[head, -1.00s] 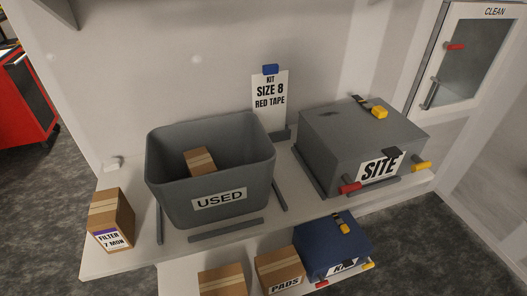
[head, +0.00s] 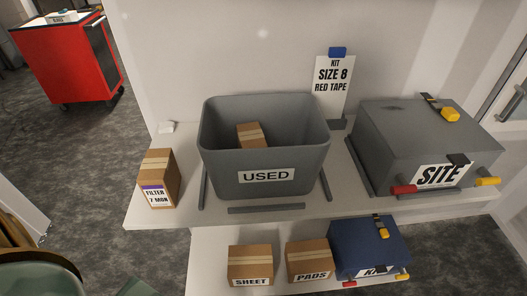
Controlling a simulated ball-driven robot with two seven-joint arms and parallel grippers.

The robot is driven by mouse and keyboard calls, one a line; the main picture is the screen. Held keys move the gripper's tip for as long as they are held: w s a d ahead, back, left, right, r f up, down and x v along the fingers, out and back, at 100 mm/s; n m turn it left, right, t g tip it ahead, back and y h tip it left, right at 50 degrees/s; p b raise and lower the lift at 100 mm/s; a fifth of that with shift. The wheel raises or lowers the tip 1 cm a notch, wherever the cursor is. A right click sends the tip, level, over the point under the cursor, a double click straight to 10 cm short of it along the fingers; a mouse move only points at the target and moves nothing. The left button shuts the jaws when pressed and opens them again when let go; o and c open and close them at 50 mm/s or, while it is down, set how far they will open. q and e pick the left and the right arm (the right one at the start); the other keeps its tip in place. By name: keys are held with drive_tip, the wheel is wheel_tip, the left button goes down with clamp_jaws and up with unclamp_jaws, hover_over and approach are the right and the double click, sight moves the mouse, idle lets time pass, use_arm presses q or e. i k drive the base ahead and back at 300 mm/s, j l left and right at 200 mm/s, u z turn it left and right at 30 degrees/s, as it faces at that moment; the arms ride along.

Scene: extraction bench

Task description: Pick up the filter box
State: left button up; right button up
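The filter box (head: 158,180) is a brown cardboard carton with a tape strip and a white and purple label reading "FILTER 7 MON". It stands upright at the left end of the upper white shelf (head: 222,218), left of the grey USED bin and apart from it. Neither of my grippers shows in the head view, and nothing touches the box.
The grey USED bin (head: 222,150) holds a small carton (head: 250,135). A grey SITE case (head: 410,140) stands right. Below are SHEET (head: 250,262) and PADS (head: 310,258) cartons and a blue case (head: 370,245). A red cart (head: 65,65) stands back left; a green rounded object is lower left.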

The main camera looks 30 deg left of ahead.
sight(159, 179)
drive_tip(key=u, duration=1.75)
